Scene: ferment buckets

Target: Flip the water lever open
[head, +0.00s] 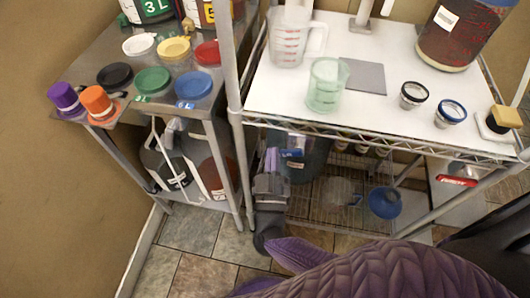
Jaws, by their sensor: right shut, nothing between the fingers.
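The water lever looks to be the small blue piece (291,153) on the front of a dark teal container (313,163), under the wire shelf's white top. My right gripper (272,160) is shut and empty, pointing up just left of the blue piece. I cannot tell whether they touch. Part of the container is hidden behind my gripper and the shelf edge. My left gripper is not in view.
The wire shelf (400,143) is close above my gripper, and its post (232,100) stands to the left. A blue funnel (385,202) is on the lower rack. A steel table (90,75) with coloured lids and jugs below stands left.

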